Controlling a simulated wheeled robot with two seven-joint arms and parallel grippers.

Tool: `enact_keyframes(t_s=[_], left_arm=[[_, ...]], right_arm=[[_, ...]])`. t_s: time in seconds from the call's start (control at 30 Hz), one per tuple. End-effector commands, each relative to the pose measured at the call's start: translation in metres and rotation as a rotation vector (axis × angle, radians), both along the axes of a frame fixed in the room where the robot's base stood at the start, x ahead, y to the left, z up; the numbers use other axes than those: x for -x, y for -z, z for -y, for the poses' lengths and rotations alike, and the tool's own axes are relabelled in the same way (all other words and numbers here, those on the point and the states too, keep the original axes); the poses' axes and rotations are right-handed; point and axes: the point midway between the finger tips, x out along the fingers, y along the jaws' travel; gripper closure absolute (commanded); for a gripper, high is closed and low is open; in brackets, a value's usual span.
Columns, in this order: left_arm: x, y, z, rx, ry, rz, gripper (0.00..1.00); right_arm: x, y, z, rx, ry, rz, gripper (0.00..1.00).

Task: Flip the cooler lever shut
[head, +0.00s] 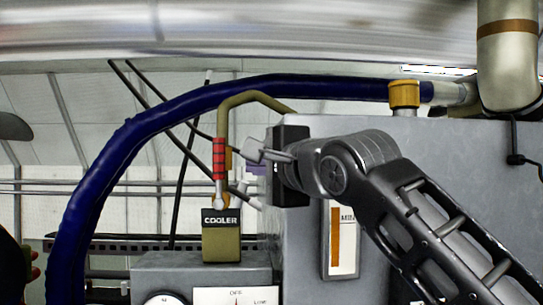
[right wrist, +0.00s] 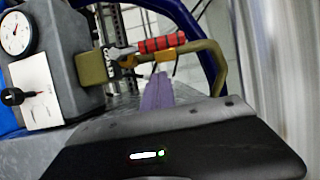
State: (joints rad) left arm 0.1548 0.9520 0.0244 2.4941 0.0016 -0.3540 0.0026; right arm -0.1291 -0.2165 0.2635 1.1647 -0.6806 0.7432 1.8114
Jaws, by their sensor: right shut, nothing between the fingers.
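The cooler lever has a red ribbed handle (head: 219,158) that stands upright in the head view, alongside the olive pipe (head: 232,103). Its lower end meets the valve above the olive block labelled COOLER (head: 221,246). In the right wrist view the red handle (right wrist: 162,43) lies across the upper middle, beyond the fingertips. My right gripper (head: 254,169) is just right of the lever, its purple fingers (right wrist: 158,92) shut together with nothing between them. I cannot tell whether the fingers touch the lever or valve. My left gripper is not in view.
A thick blue hose (head: 92,170) arches behind the lever. A grey cabinet (head: 300,240) stands to the right, partly hidden by my right arm. A gauge (right wrist: 17,34) and a black knob (right wrist: 13,97) are on the grey box beside the valve.

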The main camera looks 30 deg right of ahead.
Motion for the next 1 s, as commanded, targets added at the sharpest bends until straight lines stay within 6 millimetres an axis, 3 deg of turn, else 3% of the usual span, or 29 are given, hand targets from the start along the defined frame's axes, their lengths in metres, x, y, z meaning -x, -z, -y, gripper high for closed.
enact_keyframes(t_s=[0.1, 0.3, 1.0], left_arm=[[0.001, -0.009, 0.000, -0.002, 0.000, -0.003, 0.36], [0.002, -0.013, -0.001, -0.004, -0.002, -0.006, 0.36], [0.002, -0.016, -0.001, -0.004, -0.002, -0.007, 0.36]], right_arm=[[-0.017, -0.002, -0.013, 0.002, -0.003, -0.002, 1.00], [-0.030, -0.001, -0.025, 0.000, -0.001, -0.001, 1.00], [-0.033, -0.002, -0.029, 0.033, 0.000, -0.016, 1.00]])
